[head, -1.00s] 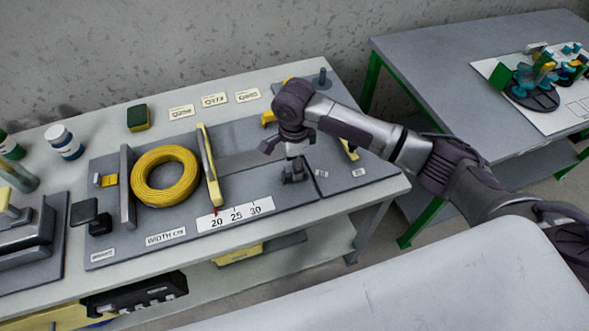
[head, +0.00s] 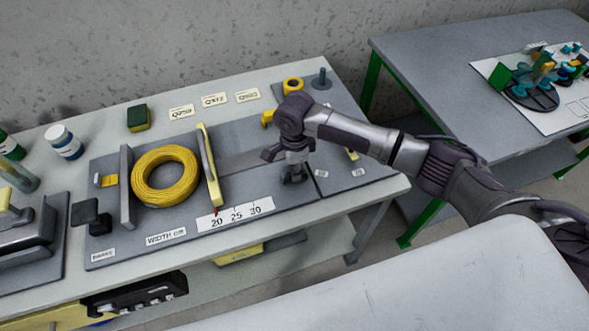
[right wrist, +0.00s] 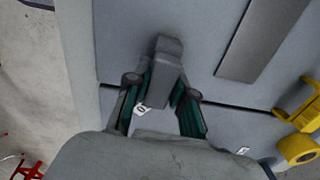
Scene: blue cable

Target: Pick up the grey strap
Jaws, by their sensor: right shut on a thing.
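My right gripper (head: 293,174) is low over the right part of the grey board (head: 270,203), right of the printed 20-25-30 scale. In the right wrist view its two dark green-lined fingers (right wrist: 161,90) are closed on a short grey piece, which I take to be the grey strap (right wrist: 165,55). The piece sticks out past the fingertips over the board. In the head view the gripper mostly hides it, and I cannot tell whether it touches the board. My left gripper is not in view.
A yellow cable coil (head: 165,175) lies left on the board, between a grey upright plate (head: 127,188) and a yellow-edged upright piece (head: 209,165). A yellow roll (head: 293,85) and a grey peg (head: 321,79) are behind my wrist. A second table (head: 430,60) stands right.

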